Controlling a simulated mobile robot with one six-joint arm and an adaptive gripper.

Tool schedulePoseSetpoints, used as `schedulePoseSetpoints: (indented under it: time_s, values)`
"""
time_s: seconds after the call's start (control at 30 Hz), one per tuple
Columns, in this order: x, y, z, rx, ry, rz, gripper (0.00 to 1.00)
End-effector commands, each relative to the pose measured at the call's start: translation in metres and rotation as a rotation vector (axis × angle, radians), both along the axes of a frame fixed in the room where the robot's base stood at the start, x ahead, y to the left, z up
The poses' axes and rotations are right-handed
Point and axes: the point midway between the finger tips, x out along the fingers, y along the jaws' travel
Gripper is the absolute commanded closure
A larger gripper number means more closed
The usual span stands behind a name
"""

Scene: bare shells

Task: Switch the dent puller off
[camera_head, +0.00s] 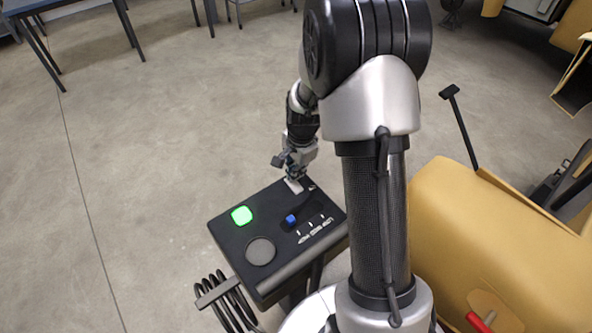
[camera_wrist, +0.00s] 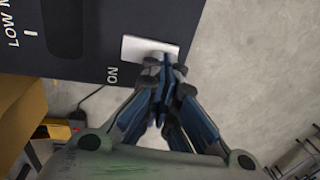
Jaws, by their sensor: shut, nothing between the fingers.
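The dent puller's dark control box (camera_head: 277,272) stands beside my arm. Its top carries a lit green square (camera_head: 242,215), a grey round disc (camera_head: 260,251) and a blue knob (camera_head: 290,220) by the LOW, MED and HIGH marks. A white switch (camera_head: 293,186) is at the far edge; it also shows in the wrist view (camera_wrist: 136,47), with "ON" printed beside it. My gripper (camera_head: 291,174) is shut and empty, its tips at the switch. In the wrist view the fingertips (camera_wrist: 164,66) overlap the switch's edge; I cannot tell whether they touch it.
A coiled black hose (camera_head: 232,306) hangs at the box's near left. A tan body shell (camera_head: 500,240) with a red handle (camera_head: 479,322) is close on the right. Dark-legged tables (camera_head: 75,12) stand at the back left. The floor left of the box is clear.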

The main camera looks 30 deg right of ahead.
Motion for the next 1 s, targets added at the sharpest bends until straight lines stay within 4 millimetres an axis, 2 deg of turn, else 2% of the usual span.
schedulePoseSetpoints:
  time_s: [0.4,0.8,1.0]
  values:
    - [0.007,0.002,-0.009,-0.037,0.190,0.001,1.00]
    - [0.009,0.003,-0.015,-0.036,0.192,0.000,1.00]
    - [0.003,0.002,-0.014,-0.036,0.195,-0.001,1.00]
